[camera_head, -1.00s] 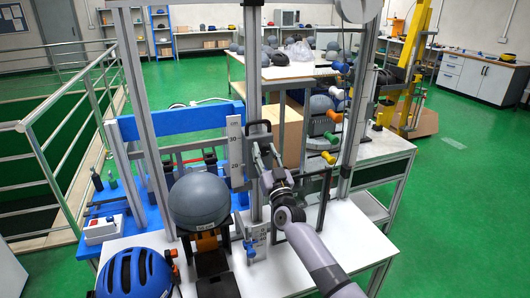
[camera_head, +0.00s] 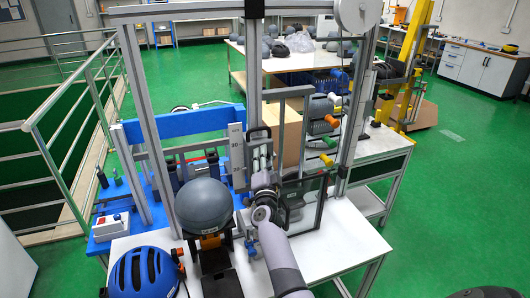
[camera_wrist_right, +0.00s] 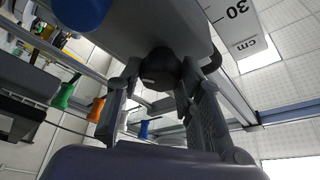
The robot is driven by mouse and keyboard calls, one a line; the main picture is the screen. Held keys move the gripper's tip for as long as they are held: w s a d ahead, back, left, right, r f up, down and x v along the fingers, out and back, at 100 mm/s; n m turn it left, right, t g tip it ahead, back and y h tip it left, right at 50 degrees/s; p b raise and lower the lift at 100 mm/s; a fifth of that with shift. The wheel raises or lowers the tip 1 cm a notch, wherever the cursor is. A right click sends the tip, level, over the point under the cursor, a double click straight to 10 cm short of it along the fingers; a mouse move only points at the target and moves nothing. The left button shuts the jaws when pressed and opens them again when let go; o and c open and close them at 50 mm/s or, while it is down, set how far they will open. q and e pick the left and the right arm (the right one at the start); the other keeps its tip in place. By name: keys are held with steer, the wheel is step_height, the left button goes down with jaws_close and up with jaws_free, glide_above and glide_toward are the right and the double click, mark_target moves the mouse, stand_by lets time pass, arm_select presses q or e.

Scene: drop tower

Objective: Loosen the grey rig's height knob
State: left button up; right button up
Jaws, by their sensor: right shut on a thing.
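The grey rig (camera_head: 255,64) is a tall metal frame with an upright in the middle. Its white height scale (camera_head: 237,154) stands beside that upright, and its "30 cm" end shows in the wrist view (camera_wrist_right: 240,26). The height knob (camera_wrist_right: 161,69) is round and black, on the underside of a grey part in the wrist view. My right gripper (camera_head: 260,150) is at the middle upright, just right of the scale. In the wrist view its two fingers are either side of the knob, shut on it. The knob is hidden in the head view. My left gripper is out of view.
A grey helmet (camera_head: 204,203) sits on a stand on the white table (camera_head: 338,240), left of my right arm. A blue helmet (camera_head: 143,272) is at front left. A dark rectangular frame (camera_head: 304,204) stands close right of my wrist. Coloured handles (camera_head: 325,143) hang at the right post.

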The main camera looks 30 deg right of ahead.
steer(key=shift+r+m+g+p, duration=0.1)
steer(key=shift+m+g+p, duration=0.6)
steer(key=shift+m+p, duration=1.1)
steer(key=shift+m+g+p, duration=0.7)
steer(key=shift+m+p, duration=0.85)
steer(key=shift+m, duration=0.35)
steer(key=o, duration=1.1)
